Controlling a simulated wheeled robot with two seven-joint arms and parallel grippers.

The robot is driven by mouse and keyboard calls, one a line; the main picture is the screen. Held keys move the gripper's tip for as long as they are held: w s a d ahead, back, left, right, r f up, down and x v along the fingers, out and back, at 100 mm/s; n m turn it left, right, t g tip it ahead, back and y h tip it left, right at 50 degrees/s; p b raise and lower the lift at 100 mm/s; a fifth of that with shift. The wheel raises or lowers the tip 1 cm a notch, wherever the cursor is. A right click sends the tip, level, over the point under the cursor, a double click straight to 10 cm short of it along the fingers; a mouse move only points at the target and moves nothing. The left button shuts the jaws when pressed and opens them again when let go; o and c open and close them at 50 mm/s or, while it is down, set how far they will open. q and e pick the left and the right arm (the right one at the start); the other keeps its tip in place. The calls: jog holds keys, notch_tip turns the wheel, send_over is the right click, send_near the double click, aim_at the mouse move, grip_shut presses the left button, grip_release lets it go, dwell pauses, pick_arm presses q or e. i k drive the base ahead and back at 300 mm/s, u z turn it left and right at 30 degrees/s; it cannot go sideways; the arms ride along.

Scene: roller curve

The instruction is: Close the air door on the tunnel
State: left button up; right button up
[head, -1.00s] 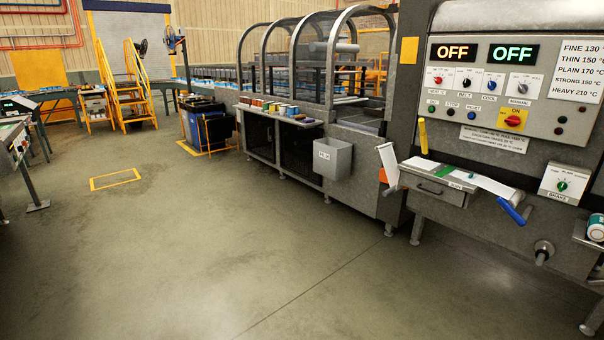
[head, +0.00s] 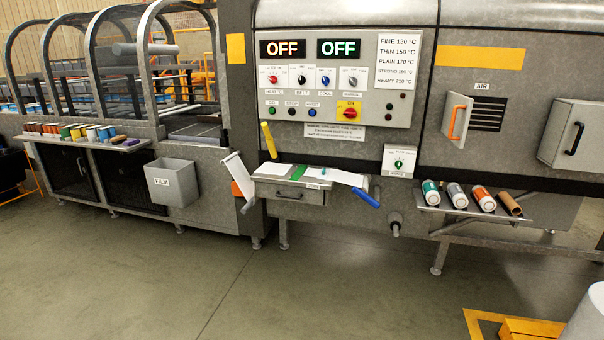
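The tunnel (head: 345,15) is a long grey machine along the back. On its right part is a dark slatted vent (head: 487,112) under an AIR label (head: 482,86). Left of the vent a small grey door with an orange handle (head: 456,120) stands swung out from the wall, so the vent is uncovered. Right of the vent is a grey box-like panel with a black handle (head: 574,138); I cannot tell whether it is a door. Neither of my grippers is in view.
Below the vent a shelf (head: 455,212) holds several rolls. A control panel (head: 330,80) shows two OFF displays. A blue-handled lever (head: 368,198) and a knob on a shaft (head: 395,224) stick out in front. The floor (head: 330,290) before the machine is clear; a yellow block (head: 530,329) lies at lower right.

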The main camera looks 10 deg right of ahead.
aim_at(458, 108)
jog(key=z, duration=0.85)
jog(key=i, duration=0.85)
jog(key=z, duration=0.05)
jog(key=k, duration=0.65)
jog(key=z, duration=0.3)
jog(key=i, duration=1.6)
jog(key=u, duration=0.85)
